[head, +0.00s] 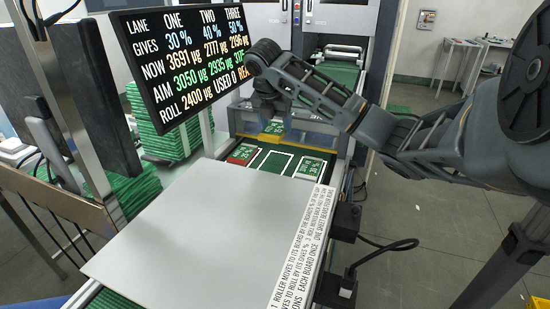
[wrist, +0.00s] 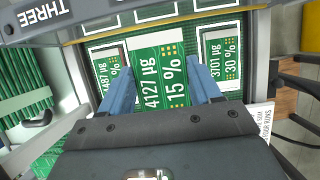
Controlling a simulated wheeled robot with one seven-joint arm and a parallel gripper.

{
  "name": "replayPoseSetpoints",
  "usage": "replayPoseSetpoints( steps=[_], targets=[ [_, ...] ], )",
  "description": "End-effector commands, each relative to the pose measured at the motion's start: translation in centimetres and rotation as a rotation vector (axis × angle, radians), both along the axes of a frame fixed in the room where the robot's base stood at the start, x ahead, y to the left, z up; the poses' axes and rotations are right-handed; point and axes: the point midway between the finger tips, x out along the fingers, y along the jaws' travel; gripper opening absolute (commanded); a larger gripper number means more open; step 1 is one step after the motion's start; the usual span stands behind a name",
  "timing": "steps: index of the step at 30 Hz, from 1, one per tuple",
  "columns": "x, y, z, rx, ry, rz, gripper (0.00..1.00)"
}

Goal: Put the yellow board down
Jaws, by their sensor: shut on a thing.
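My gripper (wrist: 160,92) is shut on a green board (wrist: 165,70) with small yellow pads, labelled 4127 µg and 15 %. Blue fingers press on its left and right sides. In the head view this board (head: 276,127) is under my gripper (head: 270,112), at the far end of the lane frame, with some yellow along its near edge. I cannot tell whether it touches the surface below. A red-edged board (head: 241,154) lies at the left of the frame, and another green board (head: 309,168) labelled 30 % lies at the right.
An empty white-outlined slot (head: 273,163) lies between those two boards. A black sign (head: 185,60) lists lane numbers at the left. A large pale panel (head: 190,235) with printed rules covers the near side. Stacked green boards (head: 160,125) stand at the left.

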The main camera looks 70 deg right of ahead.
Motion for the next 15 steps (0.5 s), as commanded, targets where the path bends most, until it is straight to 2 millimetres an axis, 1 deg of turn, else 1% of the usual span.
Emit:
replayPoseSetpoints(
  steps=[4, 10, 12, 15],
  targets=[
    [0.0, -0.1, -1.6, 0.002, 0.001, -0.003, 0.31],
    [0.0, -0.1, -5.2, 0.001, 0.001, -0.003, 0.31],
    [0.0, -0.1, -6.0, 0.000, 0.000, -0.002, 0.31],
    [0.0, -0.1, -6.6, -0.001, 0.000, -0.001, 0.31]
  ],
)
